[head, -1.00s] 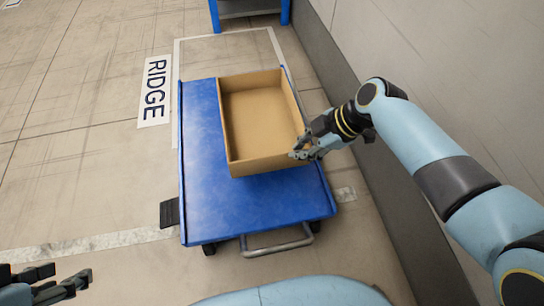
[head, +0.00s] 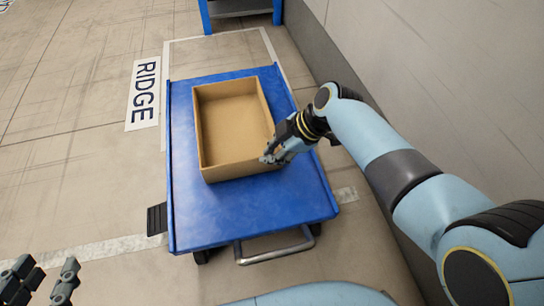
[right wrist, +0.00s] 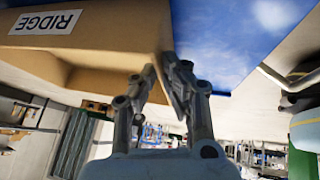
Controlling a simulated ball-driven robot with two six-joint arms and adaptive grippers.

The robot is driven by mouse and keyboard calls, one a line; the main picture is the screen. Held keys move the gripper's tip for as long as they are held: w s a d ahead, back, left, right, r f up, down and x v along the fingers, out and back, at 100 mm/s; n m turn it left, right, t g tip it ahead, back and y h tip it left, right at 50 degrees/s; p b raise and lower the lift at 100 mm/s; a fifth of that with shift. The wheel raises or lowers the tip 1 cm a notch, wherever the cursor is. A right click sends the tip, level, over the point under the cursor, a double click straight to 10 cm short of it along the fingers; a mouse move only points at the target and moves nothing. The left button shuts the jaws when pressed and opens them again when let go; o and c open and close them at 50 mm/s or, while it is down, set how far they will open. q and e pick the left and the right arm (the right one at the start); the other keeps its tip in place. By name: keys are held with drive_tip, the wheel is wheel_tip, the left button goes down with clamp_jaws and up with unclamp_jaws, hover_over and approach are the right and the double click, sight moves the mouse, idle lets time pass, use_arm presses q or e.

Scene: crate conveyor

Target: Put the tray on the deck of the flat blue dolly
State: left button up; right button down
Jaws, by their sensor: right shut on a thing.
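The tray (head: 203,140) is a tan, open-topped box over the flat blue dolly (head: 250,215), left of the deck's middle. It looks level. I cannot tell whether its bottom touches the deck. My right gripper (head: 268,157) is shut on the tray's right wall near the front corner. In the right wrist view the fingers (right wrist: 160,72) close on the tray's wall (right wrist: 130,35), beside the blue deck (right wrist: 215,40). My left gripper (head: 45,282) is open and empty at the bottom left, away from the dolly.
The dolly has a grey handle (head: 275,247) at its near end. A grey wall (head: 430,70) runs along the right. A blue-legged stand (head: 240,10) is beyond the dolly. A floor label reading RIDGE (head: 143,92) lies to the left, where the floor is open.

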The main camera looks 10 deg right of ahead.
use_arm(q)
drive_tip(key=w+r+t, duration=0.1)
drive_tip(key=w+r, duration=0.1)
drive_tip(key=r, duration=0.1)
drive_tip(key=w+r+t, duration=0.1)
drive_tip(key=shift+w+d+r+t+h, duration=0.2)
drive_tip(key=shift+w+d+t+h, duration=0.05)
drive_tip(key=shift+t+h, duration=0.05)
use_arm(e)
drive_tip(key=shift+f, duration=0.5)
use_arm(q)
drive_tip(key=shift+b, duration=0.3)
use_arm(e)
drive_tip(key=c, duration=1.5)
unclamp_jaws()
drive_tip(key=shift+f, duration=0.1)
use_arm(q)
drive_tip(key=shift+w+r+m, duration=0.1)
drive_tip(key=shift+r+m, duration=0.05)
drive_tip(key=shift+m, duration=0.15)
